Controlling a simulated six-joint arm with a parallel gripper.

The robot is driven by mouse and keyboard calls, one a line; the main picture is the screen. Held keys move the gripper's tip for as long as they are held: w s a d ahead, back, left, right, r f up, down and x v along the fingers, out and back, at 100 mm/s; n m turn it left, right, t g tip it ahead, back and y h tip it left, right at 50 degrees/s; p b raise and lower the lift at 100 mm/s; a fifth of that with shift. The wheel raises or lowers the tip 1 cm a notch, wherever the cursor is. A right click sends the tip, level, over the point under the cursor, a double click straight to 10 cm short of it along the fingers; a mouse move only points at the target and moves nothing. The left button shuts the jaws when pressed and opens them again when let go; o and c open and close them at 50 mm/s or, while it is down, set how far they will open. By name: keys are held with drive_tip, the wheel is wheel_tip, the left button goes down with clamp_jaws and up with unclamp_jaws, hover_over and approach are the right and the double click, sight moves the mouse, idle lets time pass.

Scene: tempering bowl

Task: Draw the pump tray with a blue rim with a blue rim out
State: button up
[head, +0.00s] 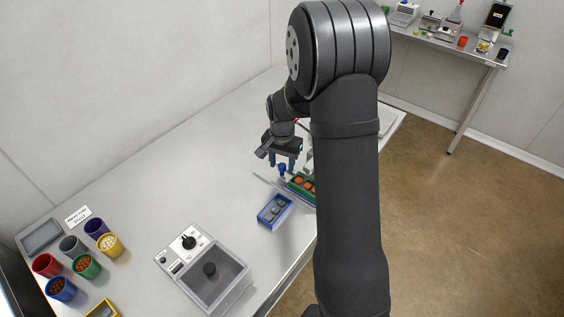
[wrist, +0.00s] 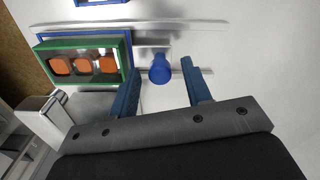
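A tray with a blue rim (wrist: 82,32) lies under a green box (wrist: 128,57) holding orange pieces in the wrist view; most of the tray is hidden. The green box (head: 293,186) also shows in the head view, partly behind my arm. A blue knob (wrist: 160,70) stands at the tray's right side in the wrist view, seemingly on a grey piece joined to it. The knob (head: 282,170) also shows in the head view. My gripper (wrist: 162,76) is open and empty. Its blue fingers (head: 283,163) are on either side of the knob, apart from it.
A separate blue box (head: 274,211) with grey pieces stands nearer the front edge. Thin metal rails (wrist: 190,25) run beside the tray. A grey device (head: 205,268) with a dial and several coloured cups (head: 86,266) stand to the left. The table behind the gripper is clear.

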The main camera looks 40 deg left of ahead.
clamp_jaws()
drive_tip(key=a, duration=1)
drive_tip(key=shift+a+r, duration=0.1)
drive_tip(key=shift+a, duration=0.4)
drive_tip(key=shift+c, duration=0.7)
unclamp_jaws()
drive_tip(key=shift+a, duration=0.15)
drive_tip(key=shift+o, duration=1)
wheel_tip(320, 180, up, 17)
drive_tip(key=shift+r, duration=0.15)
